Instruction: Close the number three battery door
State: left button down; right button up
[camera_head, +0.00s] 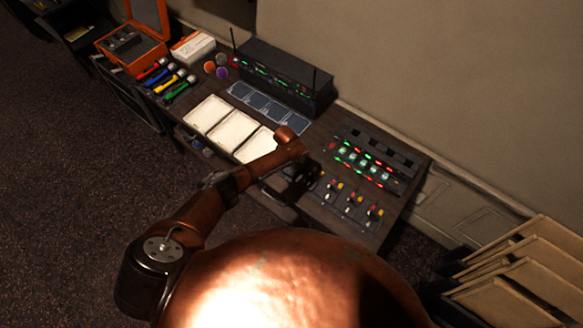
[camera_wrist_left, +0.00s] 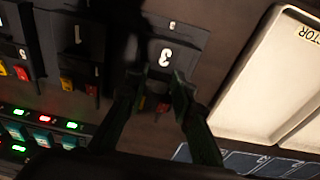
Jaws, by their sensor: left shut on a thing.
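The number three battery door (camera_wrist_left: 178,42) is a dark plate with a white 3 in the upper middle of the left wrist view. My left gripper (camera_wrist_left: 158,84) is at its lower edge, shut on it with a finger on either side. A red part and a yellow part show dimly between the fingers. I cannot tell how far the door is open. In the head view my left gripper (camera_head: 303,178) is over the left end of the front row of red and yellow parts and hides the door. My right gripper is out of view.
A similar plate marked 1 (camera_wrist_left: 78,35) is beside door three. Lit red and green indicators (camera_head: 365,160) lie behind the front row. White trays (camera_head: 236,131) are left of my gripper. A black box with antennas (camera_head: 270,80) stands at the back.

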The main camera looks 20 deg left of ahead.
aim_at(290, 170)
pick_arm(q)
jog(key=shift+f, duration=0.1)
dwell(0.5)
jog(key=c, duration=1.7)
grip_release()
jog(key=shift+o, duration=0.4)
notch_tip(290, 170, up, 12)
jog(key=s, duration=0.1)
jog(key=shift+s+a, duration=0.2)
jog(key=shift+a, duration=0.1)
